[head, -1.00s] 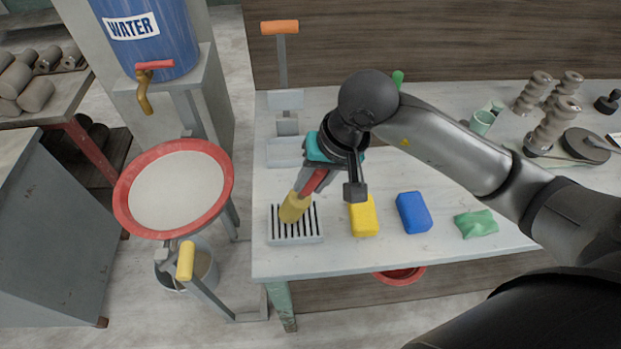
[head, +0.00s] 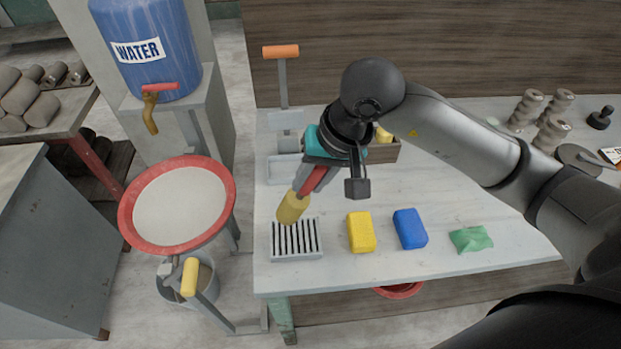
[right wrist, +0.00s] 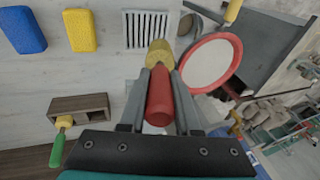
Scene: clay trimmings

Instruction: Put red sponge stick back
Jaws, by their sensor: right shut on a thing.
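The red sponge stick has a red handle (right wrist: 159,100) and a yellow sponge head (head: 291,208). My right gripper (head: 315,178) is shut on its red handle, with the sponge head pointing down and left, just above the back edge of the grey slotted rack (head: 274,254). In the right wrist view the stick lies between the two fingers, sponge end away from me. A small wooden holder (right wrist: 92,101) has two openings; a green-handled sponge stick (right wrist: 57,150) sits at one, and the other looks empty. In the head view my arm partly hides this holder (head: 385,153). My left gripper is out of view.
A yellow sponge (head: 361,232), a blue sponge (head: 410,229) and a green cloth (head: 471,239) lie along the table front. An orange-handled grey stand (head: 282,80) is behind the rack. A red-rimmed basin (head: 127,208) stands left of the table.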

